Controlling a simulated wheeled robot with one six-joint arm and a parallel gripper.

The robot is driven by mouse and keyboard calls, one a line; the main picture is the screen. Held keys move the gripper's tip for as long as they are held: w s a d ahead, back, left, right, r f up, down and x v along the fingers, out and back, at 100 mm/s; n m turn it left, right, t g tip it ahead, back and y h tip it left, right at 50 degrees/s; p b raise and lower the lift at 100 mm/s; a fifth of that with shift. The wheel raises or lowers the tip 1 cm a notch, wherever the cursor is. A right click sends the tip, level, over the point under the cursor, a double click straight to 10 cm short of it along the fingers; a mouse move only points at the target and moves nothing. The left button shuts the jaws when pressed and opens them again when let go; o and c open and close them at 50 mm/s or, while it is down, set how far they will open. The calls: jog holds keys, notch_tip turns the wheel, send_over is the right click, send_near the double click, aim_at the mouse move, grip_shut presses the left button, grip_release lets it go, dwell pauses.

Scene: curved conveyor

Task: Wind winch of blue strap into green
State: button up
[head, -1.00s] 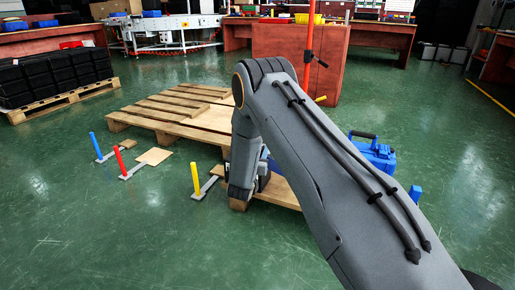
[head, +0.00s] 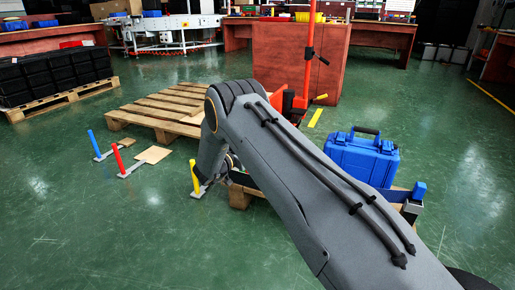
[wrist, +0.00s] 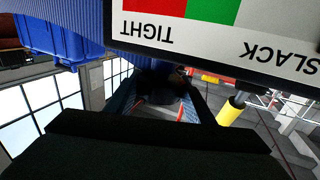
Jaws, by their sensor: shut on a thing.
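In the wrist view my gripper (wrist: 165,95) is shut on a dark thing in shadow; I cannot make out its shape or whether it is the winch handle. A white gauge plate (wrist: 270,60) fills the top right, upside down. It reads TIGHT by a red field (wrist: 150,5) and SLACK, with a green field (wrist: 212,9) between. No pointer shows. In the head view my arm hides most of the gripper, which is low near the yellow post (head: 195,176). The blue strap cannot be told apart.
A blue case (head: 362,158) stands on the right of the pallet, by a blue upright (head: 418,191) on a grey bracket. Blue (head: 93,143) and red (head: 118,158) posts stand left. A slatted wooden pallet (head: 165,112) lies behind. The floor in front is clear.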

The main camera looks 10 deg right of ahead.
dwell(0.3)
jog(key=o, duration=1.1)
jog(key=shift+c, duration=0.2)
jog(key=p+v, duration=0.2)
jog(key=v, duration=0.4)
jog(key=shift+a+r+p, duration=0.15)
jog(key=shift+a+p, duration=0.05)
jog(key=shift+p, duration=0.2)
jog(key=shift+s+a, duration=0.45)
jog(key=shift+a, duration=0.15)
